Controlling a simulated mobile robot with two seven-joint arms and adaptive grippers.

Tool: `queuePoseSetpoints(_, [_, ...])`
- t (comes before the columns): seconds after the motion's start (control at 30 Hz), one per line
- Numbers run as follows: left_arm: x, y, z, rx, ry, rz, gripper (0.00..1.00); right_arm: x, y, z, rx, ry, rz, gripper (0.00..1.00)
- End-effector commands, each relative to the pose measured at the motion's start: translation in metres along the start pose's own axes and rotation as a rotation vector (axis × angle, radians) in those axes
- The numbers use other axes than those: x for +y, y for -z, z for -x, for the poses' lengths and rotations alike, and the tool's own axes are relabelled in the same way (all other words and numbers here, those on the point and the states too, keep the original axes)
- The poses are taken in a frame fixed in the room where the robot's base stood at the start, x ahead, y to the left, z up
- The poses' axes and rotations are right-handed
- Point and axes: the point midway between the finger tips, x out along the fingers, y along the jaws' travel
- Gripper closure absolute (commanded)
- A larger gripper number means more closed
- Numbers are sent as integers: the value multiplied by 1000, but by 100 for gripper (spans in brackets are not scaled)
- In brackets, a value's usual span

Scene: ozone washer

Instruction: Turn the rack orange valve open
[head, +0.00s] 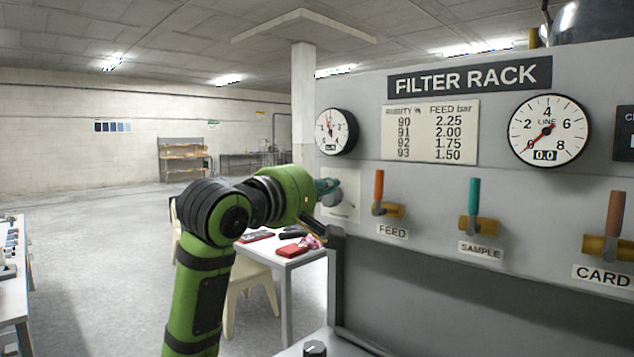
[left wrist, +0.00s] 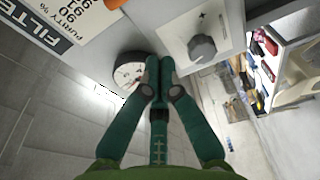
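The orange valve handle (head: 379,187) stands upright above its brass body, over the FEED label (head: 392,232) on the filter rack (head: 430,180). My left gripper (head: 328,188) is left of the orange valve, apart from it, and partly hidden behind my own green wrist. In the left wrist view its teal fingers (left wrist: 159,66) are together at the tips with nothing seen between them. A small orange patch (left wrist: 115,3) at that view's top edge may be the handle. My right gripper is not in view.
A teal SAMPLE valve (head: 474,200) and a brown CARD valve (head: 615,215) sit to the right. A gauge (head: 335,131) and a grey knob (left wrist: 203,48) are near my left gripper. A table (head: 285,258) with small items stands beyond.

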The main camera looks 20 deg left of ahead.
Motion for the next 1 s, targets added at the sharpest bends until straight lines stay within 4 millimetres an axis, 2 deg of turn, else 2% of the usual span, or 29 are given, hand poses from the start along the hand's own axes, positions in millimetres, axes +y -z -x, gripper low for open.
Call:
queuePoseSetpoints(0.03, [3,0,-12,-1,7,2,100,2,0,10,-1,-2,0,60])
queuePoseSetpoints(0.33, [3,0,-67,1,5,-1,100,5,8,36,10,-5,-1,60])
queuePoseSetpoints(0.4, [3,-13,-59,-2,0,-6,100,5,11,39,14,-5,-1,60])
queuePoseSetpoints(0.6, [1,-32,-52,1,1,-3,100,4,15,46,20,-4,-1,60])
queuePoseSetpoints(1.0, [-1,-37,-50,2,1,-1,100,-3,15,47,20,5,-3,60])
